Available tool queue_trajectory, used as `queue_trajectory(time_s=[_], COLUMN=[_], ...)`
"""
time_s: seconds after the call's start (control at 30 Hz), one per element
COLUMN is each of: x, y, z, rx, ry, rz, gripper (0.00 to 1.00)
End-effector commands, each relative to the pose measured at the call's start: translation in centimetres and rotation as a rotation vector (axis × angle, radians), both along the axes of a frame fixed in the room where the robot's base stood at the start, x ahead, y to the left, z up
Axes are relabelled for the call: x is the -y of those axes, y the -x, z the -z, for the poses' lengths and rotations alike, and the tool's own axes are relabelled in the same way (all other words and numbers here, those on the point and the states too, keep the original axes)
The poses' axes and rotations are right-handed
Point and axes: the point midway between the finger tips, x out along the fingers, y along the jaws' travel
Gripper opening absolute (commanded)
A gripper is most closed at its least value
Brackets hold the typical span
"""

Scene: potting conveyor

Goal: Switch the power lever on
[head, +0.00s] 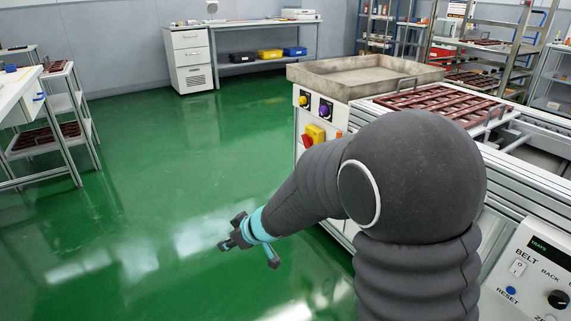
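A red handle (307,141) on a yellow housing (317,132) is fixed to the white side panel of the conveyor machine, right of the picture's middle. It looks like the power lever, but its position is too small to read. My arm stretches to the left in front of the machine, and part of the panel's lower right is hidden behind it. My gripper (229,242) is over the green floor, left of and below the handle in the picture and clear of it. Its fingers are small and dark, and their opening cannot be made out.
A control box (535,275) with a belt switch is at bottom right. A grey tray (365,74) tops the machine. Open green floor (150,190) lies left.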

Motion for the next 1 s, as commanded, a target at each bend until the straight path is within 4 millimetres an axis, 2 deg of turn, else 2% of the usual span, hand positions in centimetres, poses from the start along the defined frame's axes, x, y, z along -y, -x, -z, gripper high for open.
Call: queue_trajectory(time_s=[0.03,0.1,0.17,0.27,0.37,0.5,0.6,0.7,0.83,0.9,1.0], x=[0.7,2.4,4.6,9.3,14.5,21.1,24.7,27.2,28.4,28.4,27.8], y=[-0.4,-1.2,-1.9,-2.3,-1.3,2.3,6.1,10.6,16.5,19.3,22.5], z=[-0.9,-2.7,-4.7,-8.4,-11.6,-14.6,-15.6,-16.0,-15.6,-15.2,-14.7], rx=[0.024,0.070,0.119,0.193,0.232,0.218,0.163,0.080,-0.051,-0.119,-0.197], ry=[0.003,0.013,0.030,0.068,0.117,0.177,0.208,0.220,0.211,0.195,0.168], rz=[0.030,0.093,0.169,0.330,0.494,0.699,0.821,0.912,0.973,0.982,0.973], gripper=[0.13,0.00,0.00,0.00,0.00,0.00,0.00,0.00,0.00,0.00,0.00])
